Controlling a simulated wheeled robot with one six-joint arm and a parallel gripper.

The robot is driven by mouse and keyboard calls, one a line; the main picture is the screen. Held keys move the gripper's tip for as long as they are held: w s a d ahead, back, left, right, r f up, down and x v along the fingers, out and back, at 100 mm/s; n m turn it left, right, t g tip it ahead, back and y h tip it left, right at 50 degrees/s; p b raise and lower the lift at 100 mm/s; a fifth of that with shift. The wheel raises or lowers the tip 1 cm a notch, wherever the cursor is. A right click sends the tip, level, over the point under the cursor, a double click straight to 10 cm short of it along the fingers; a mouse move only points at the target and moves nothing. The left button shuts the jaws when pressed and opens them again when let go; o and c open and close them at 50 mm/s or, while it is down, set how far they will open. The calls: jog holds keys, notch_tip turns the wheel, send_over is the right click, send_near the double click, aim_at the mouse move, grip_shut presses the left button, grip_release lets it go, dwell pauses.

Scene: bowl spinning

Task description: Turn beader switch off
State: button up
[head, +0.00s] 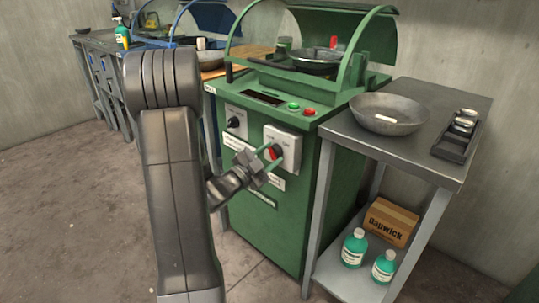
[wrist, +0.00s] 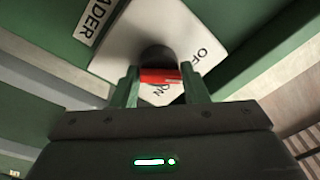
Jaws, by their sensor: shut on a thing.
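The beader switch is a dark round knob with a red handle (head: 272,153) on a light grey plate (head: 290,142) on the front of the green machine (head: 262,215). In the wrist view the red handle (wrist: 160,76) lies roughly level across the picture. The plate (wrist: 122,45) reads OFF at upper right and ON below, and a label ending in "ADER" (wrist: 97,18) is beside it. My gripper (head: 266,160) is at the knob; its green fingers are on either side of the red handle, shut on it. The fingers partly hide the knob in the head view.
Another knob (head: 236,122) is left of the switch. Green and red buttons (head: 301,109) sit above it. A steel table (head: 350,148) with a bowl (head: 389,113) stands close on the right, bottles and a box (head: 391,222) below. The floor at left is clear.

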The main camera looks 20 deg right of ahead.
jog(key=shift+s+f+n, duration=0.15)
jog(key=shift+f+n, duration=0.1)
jog(key=shift+n, duration=1.05)
jog(key=o, duration=0.8)
jog(key=shift+o, duration=0.6)
jog(key=shift+r, duration=0.1)
jog(key=shift+t, duration=0.3)
jog(key=p+v, duration=0.1)
jog(key=v, duration=1.2)
jog(key=shift+a+p, duration=0.35)
jog(key=shift+a, duration=0.05)
jog(key=shift+s+r, duration=0.1)
